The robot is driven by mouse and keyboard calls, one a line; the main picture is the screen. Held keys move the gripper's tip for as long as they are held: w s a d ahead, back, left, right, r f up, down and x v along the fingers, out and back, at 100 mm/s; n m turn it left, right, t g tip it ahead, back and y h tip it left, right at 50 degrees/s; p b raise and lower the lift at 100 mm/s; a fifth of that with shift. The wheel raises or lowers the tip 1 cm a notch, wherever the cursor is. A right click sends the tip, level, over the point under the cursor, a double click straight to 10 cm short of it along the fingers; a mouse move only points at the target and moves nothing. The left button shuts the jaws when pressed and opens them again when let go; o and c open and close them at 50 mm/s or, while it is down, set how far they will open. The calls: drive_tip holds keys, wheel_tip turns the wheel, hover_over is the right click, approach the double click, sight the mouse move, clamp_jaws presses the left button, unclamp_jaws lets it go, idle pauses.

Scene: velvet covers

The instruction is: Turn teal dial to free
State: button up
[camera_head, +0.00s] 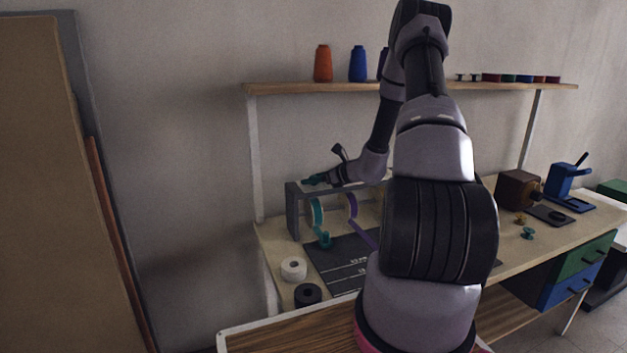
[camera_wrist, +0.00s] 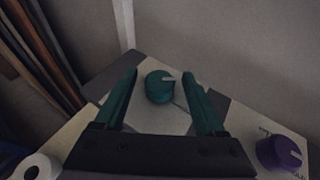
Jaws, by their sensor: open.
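The teal dial (camera_wrist: 158,90) is a round knob with a pale pointer mark that points to the right in the wrist view. It sits on a light panel on top of a grey stand (camera_head: 293,212). My gripper (camera_wrist: 159,74) is open, with one teal finger on each side of the dial and visible gaps between. In the head view my gripper (camera_head: 316,180) is over the left end of the stand, and the dial cannot be told apart from the fingers there. No label by the teal dial is readable.
A purple dial (camera_wrist: 279,153) sits to the right on the same panel. A teal curved piece (camera_head: 318,215) and a purple one (camera_head: 352,207) hang under the stand. A white roll (camera_head: 293,269) and a black roll (camera_head: 308,294) lie in front. A shelf (camera_head: 290,88) runs above.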

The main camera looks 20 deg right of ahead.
drive_tip(key=shift+w+a+f, duration=0.1)
drive_tip(key=shift+w+a, duration=0.05)
drive_tip(key=shift+w, duration=0.05)
clamp_jaws()
drive_tip(key=shift+n+y, duration=0.4)
drive_tip(key=shift+y, duration=0.1)
drive_tip(key=n+g+y, duration=0.3)
drive_tip(key=shift+n, duration=0.3)
drive_tip(key=shift+n+g+y, duration=1.1)
drive_tip(key=shift+n+g, duration=1.1)
drive_tip(key=shift+g, duration=0.3)
